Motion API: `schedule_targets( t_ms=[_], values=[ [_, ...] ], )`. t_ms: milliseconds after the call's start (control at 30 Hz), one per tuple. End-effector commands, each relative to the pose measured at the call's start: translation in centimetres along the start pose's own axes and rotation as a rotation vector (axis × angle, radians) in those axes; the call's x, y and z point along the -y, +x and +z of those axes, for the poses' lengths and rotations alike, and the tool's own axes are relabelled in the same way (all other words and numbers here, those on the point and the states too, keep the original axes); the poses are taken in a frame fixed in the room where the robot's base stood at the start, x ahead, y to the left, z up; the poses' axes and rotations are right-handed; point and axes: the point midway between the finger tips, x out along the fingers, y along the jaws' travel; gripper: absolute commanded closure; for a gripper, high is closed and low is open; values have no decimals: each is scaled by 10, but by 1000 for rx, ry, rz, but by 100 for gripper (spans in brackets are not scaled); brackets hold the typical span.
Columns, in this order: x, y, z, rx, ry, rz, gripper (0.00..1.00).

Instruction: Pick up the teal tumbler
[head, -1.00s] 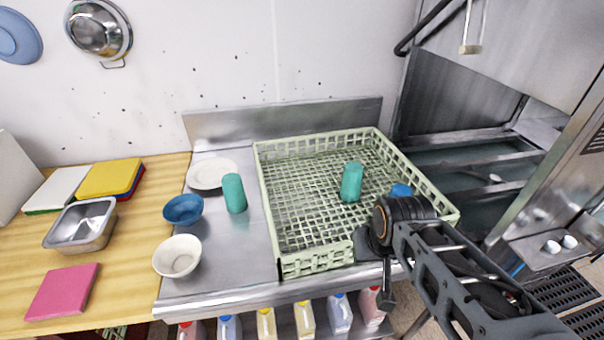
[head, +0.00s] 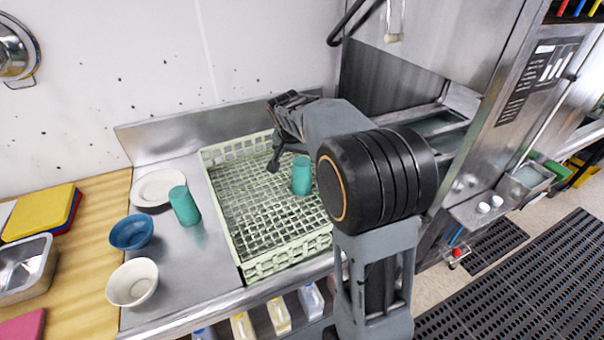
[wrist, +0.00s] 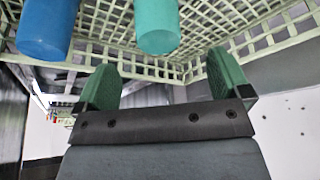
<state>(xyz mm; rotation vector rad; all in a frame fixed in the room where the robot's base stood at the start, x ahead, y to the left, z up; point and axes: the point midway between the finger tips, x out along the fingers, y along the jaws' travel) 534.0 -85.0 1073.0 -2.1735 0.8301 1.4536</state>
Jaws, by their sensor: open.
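One teal tumbler (head: 301,175) stands in the green rack, just left of my arm's big black joint. A second teal tumbler (head: 184,205) stands on the steel counter left of the rack. In the wrist view, a teal tumbler (wrist: 157,25) is at the top centre, beyond the fingertips, with a blue tumbler (wrist: 45,28) to its left. My gripper (wrist: 164,82) is open, its two green fingers apart with nothing between them. In the head view, my arm reaches over the far side of the rack, and the blue tumbler is hidden.
The rack (head: 257,267) has raised lattice walls. A white plate (head: 157,188), blue bowl (head: 131,232) and white bowl (head: 132,282) stand on the counter to its left. A steel backsplash (head: 160,140) runs behind. The dishwasher (head: 520,90) is at the right.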

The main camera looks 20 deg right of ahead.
Motion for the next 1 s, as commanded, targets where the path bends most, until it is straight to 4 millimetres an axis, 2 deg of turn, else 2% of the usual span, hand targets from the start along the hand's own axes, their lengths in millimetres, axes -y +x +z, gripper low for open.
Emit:
schedule_targets(
  t_ms=[200,500,800,1000],
  values=[
    [-1,34,0,2,1,1,5],
    [-2,51,0,1,0,1,5],
    [-4,90,2,2,0,1,5],
    [-4,98,2,0,0,-1,5]
  ],
)
